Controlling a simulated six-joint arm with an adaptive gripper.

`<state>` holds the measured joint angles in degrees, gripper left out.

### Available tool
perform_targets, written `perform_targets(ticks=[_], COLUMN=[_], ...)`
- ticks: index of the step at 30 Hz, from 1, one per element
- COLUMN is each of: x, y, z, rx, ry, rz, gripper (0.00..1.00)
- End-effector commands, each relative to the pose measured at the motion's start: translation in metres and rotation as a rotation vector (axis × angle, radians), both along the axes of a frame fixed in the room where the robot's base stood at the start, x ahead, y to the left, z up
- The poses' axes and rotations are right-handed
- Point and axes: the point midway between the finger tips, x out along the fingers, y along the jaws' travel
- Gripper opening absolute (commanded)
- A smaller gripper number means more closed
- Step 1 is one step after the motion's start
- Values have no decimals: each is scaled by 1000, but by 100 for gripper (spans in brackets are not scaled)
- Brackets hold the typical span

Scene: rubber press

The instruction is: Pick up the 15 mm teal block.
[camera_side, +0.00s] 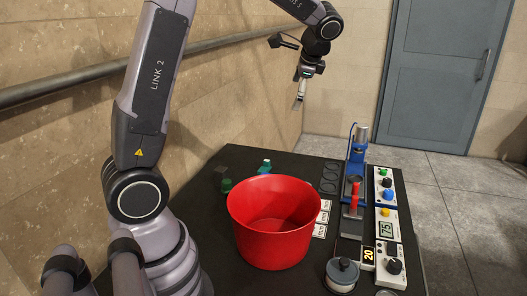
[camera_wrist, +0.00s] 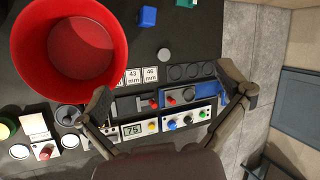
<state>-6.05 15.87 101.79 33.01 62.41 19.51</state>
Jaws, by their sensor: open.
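A teal block (camera_wrist: 186,3) is cut off by the top edge of the wrist view. In the side view a teal-green piece with a pale face (camera_side: 265,167) lies on the black table behind the red bucket, and a darker green piece (camera_side: 226,185) lies to its left. I cannot tell the size of any of them. My gripper (camera_side: 299,102) hangs high above the far part of the table, clear of everything. In the wrist view my gripper (camera_wrist: 170,97) has its fingers wide apart with nothing held between them.
A large red bucket (camera_side: 272,250) stands on the table. A blue block (camera_wrist: 147,16) lies beside it in the wrist view. A blue press (camera_side: 356,160), a control panel (camera_side: 390,222) and a round grey pot (camera_side: 342,272) line the right side. Number cards (camera_wrist: 134,76) lie by the bucket.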

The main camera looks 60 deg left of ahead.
Motion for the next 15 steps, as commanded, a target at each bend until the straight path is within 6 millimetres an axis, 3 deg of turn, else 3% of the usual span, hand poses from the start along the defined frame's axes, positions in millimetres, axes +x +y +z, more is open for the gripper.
perform_targets(ticks=[1,6,12,15], x=[22,77,114,119], y=[15,64,117,138], z=[-21,-91,-196,-249], rx=[42,182,325,384], ry=[70,287,553,676], rz=[-29,-142,-278,-340], gripper=[100,100,100,100])
